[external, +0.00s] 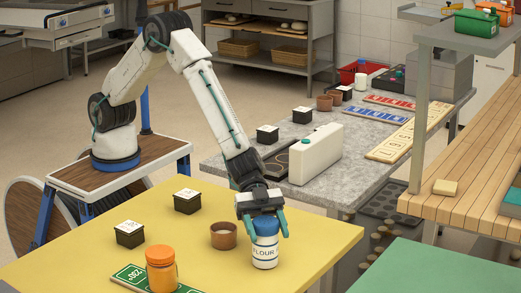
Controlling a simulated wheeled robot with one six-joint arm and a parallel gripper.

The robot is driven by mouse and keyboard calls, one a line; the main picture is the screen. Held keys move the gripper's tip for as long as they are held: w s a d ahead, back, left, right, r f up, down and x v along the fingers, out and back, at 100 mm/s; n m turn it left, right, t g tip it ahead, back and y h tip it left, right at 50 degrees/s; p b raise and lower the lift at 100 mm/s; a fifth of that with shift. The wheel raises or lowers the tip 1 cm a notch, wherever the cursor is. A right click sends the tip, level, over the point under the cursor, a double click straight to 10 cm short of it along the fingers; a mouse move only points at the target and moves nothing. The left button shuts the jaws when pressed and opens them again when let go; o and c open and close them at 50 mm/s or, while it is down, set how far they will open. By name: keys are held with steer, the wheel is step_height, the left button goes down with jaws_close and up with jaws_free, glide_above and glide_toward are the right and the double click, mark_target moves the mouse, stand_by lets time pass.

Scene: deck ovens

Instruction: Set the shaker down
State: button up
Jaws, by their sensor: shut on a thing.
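The shaker is a white and blue container (265,252) with a blue top and the word "FLOUR" on its side. It is upright at the right part of the yellow table (325,240). My gripper (264,232) points down over it, with its teal fingers on both sides of the shaker, shut on it. The shaker's lid is partly hidden by the gripper. Its bottom looks at or very near the tabletop; I cannot tell if it touches.
A brown cup (223,236) stands just left of the shaker. An orange jar (161,269) stands near a green card (130,277) at the front. Black boxes (187,201) sit further left. Yellow table right of the shaker is clear.

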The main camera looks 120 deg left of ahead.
steer(key=o, duration=1.1)
steer(key=shift+f, duration=0.15)
